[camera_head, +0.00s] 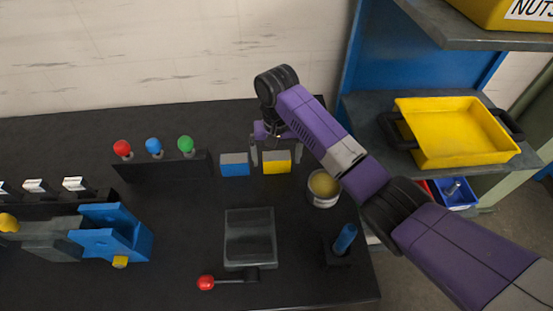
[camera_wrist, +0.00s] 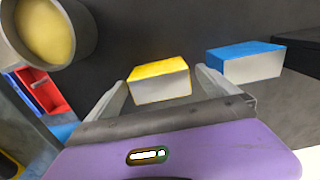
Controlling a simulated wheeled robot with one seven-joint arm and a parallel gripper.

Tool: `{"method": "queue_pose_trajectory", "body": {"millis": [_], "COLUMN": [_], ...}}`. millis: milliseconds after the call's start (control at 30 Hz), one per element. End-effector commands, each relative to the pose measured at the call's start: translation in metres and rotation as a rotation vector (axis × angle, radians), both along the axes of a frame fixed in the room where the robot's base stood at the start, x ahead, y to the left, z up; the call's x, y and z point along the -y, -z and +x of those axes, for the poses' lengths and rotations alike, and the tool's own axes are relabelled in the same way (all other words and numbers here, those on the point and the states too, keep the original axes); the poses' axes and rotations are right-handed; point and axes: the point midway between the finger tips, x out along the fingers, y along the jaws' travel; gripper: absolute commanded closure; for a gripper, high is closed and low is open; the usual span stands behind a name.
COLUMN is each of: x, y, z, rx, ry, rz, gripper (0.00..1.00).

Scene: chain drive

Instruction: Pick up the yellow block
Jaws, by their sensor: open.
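The yellow block (camera_head: 277,163), with a grey part on it, stands on the black table beside a similar blue block (camera_head: 234,165). In the wrist view the yellow block (camera_wrist: 160,78) lies between and just beyond my two fingers, with a grey face toward the camera. My gripper (camera_head: 276,155) is open and empty around the yellow block's position. In the wrist view my gripper (camera_wrist: 164,90) has a finger on each side of the block. The right finger lies between the yellow block and the blue block (camera_wrist: 245,62). I cannot tell whether the fingers touch the yellow block.
A round can (camera_head: 323,190) with yellow contents stands close right of the yellow block. A black rack (camera_head: 165,168) with red, blue and green knobs is to the left. A grey tray (camera_head: 249,238) and a blue-handled tool (camera_head: 345,238) are nearer the front.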

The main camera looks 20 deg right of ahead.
Motion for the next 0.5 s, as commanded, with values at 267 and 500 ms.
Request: {"method": "queue_pose_trajectory", "body": {"millis": [267,500], "x": [0.0,0.0], "y": [0.02,0.02], "z": [0.0,0.0], "rx": [0.0,0.001], "ry": [0.0,0.0], "rz": [-0.001,-0.001], "gripper": [0.02,0.18]}}
